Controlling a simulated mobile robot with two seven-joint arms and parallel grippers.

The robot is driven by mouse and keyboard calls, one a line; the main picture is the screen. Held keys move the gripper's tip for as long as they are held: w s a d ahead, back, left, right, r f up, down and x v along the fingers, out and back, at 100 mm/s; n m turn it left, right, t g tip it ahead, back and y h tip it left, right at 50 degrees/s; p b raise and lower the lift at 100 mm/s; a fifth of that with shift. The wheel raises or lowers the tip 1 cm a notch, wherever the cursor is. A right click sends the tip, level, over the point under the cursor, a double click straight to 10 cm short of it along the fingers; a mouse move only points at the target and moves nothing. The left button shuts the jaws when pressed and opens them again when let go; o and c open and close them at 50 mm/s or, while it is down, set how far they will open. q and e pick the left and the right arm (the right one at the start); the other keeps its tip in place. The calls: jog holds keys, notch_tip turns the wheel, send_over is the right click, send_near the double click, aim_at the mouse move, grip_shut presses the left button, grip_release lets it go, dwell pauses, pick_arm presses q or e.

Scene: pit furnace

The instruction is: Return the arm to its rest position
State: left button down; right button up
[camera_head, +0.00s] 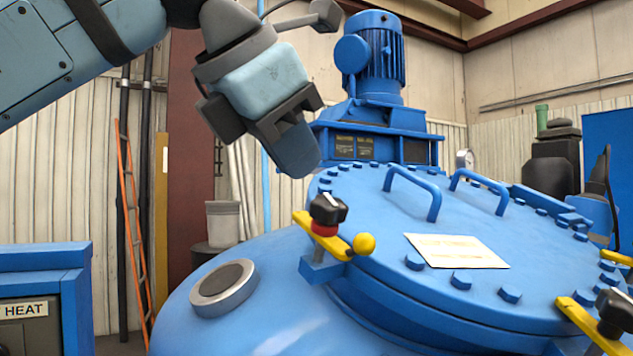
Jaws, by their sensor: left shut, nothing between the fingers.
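My left arm comes in from the upper left. Its gripper (296,152) points down and to the right, shut and empty. It shows in front of the wall and the left edge of the blue furnace lid (390,215), apart from the yellow-handled clamp (335,243) below it. That clamp has a black knob and a red collar and sits on the lid's rim. My right gripper is not in view.
The blue furnace body (270,300) fills the lower middle, with a round port (223,287). A blue motor (372,55) stands behind the lid. A blue cabinet labelled HEAT (75,300) is at the left. An orange ladder (133,235) leans by the wall.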

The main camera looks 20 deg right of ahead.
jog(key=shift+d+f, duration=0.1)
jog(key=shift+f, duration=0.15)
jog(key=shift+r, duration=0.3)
